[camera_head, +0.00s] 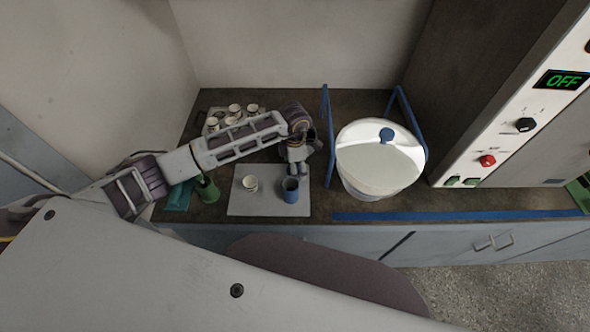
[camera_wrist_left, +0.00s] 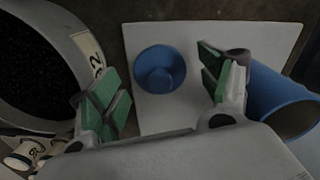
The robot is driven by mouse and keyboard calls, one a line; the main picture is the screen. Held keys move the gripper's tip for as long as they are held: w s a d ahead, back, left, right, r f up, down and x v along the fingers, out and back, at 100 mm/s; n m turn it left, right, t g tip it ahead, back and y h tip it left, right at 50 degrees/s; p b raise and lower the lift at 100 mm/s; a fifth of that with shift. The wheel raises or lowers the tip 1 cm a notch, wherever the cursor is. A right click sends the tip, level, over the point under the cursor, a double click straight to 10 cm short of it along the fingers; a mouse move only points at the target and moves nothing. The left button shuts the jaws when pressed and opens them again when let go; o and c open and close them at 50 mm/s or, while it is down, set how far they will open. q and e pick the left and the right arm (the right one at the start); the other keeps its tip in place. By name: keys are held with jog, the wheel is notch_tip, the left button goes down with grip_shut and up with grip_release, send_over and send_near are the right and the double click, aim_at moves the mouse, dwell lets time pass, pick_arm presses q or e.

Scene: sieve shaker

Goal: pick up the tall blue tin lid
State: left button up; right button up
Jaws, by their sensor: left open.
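The blue tin lid (camera_wrist_left: 160,69) is round with a smaller raised circle in its middle. It lies on a light grey mat (camera_wrist_left: 205,30), which also shows in the head view (camera_head: 240,207). My left gripper (camera_wrist_left: 162,88) is open and empty, with the lid framed between its green-padded fingers. In the head view this gripper (camera_head: 298,172) hangs over the mat's back right part and seems to hide the lid. An open blue tin (camera_head: 290,190) stands on the mat just in front of the gripper. It shows beside the finger in the wrist view (camera_wrist_left: 285,100). My right gripper is out of view.
Several white cups (camera_head: 235,110) stand behind. A labelled container (camera_wrist_left: 75,45) with dark contents is close by. A white lidded vessel (camera_head: 375,165) between blue posts stands right.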

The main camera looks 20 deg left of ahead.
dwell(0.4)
pick_arm(q)
jog(key=c, duration=1)
jog(key=shift+o, duration=0.2)
jog(key=shift+r, duration=0.1)
jog(key=shift+r+b, duration=0.7)
jog(key=shift+r, duration=4.25)
